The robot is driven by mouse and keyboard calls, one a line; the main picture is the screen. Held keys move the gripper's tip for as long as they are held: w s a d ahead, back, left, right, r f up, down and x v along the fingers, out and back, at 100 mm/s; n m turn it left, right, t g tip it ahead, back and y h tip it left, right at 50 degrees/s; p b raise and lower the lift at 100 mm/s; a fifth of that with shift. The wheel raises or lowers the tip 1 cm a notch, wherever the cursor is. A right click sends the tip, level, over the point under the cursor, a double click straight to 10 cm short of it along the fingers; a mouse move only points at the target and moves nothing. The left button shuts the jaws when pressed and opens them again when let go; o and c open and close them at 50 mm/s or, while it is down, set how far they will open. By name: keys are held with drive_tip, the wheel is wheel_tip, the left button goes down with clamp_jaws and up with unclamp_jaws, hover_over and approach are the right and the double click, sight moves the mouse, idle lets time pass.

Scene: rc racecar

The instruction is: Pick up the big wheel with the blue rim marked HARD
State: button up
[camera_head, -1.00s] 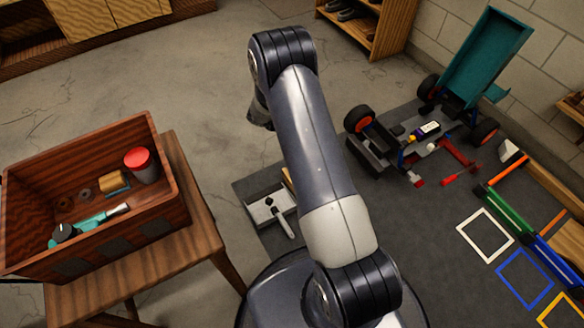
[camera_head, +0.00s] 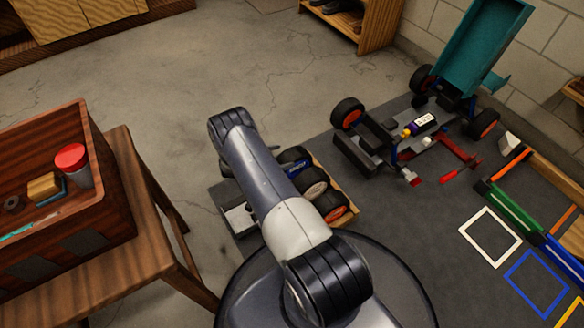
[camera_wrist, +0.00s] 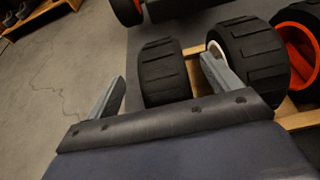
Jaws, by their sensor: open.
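A big black wheel with a blue rim (camera_head: 293,155) stands at the far end of a row of wheels, partly behind my arm in the head view. Its HARD marking is too small to read. In the wrist view the leftmost tyre (camera_wrist: 163,75) appears to be this wheel; its rim is hidden there. My gripper (camera_wrist: 162,70) is open, with one finger to the left of this tyre and the other at its right, by the white-rimmed wheel. I cannot tell whether either finger touches.
A white-rimmed wheel (camera_head: 314,180) and an orange-rimmed wheel (camera_head: 331,207) stand close beside it on a wooden rack (camera_head: 350,215). The car chassis (camera_head: 375,150) is to the right. A wooden box (camera_head: 60,215) stands on a table at left.

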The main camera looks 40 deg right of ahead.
sight(288, 155)
drive_tip(key=b+x, duration=0.2)
drive_tip(key=x, duration=0.3)
drive_tip(key=shift+d+f+b, duration=0.15)
drive_tip(key=shift+f+b, duration=0.15)
drive_tip(key=shift+d, duration=0.4)
drive_tip(key=shift+c, duration=0.4)
drive_tip(key=c, duration=1.6)
drive_tip(key=shift+c, duration=0.4)
drive_tip(key=shift+w+r, duration=0.1)
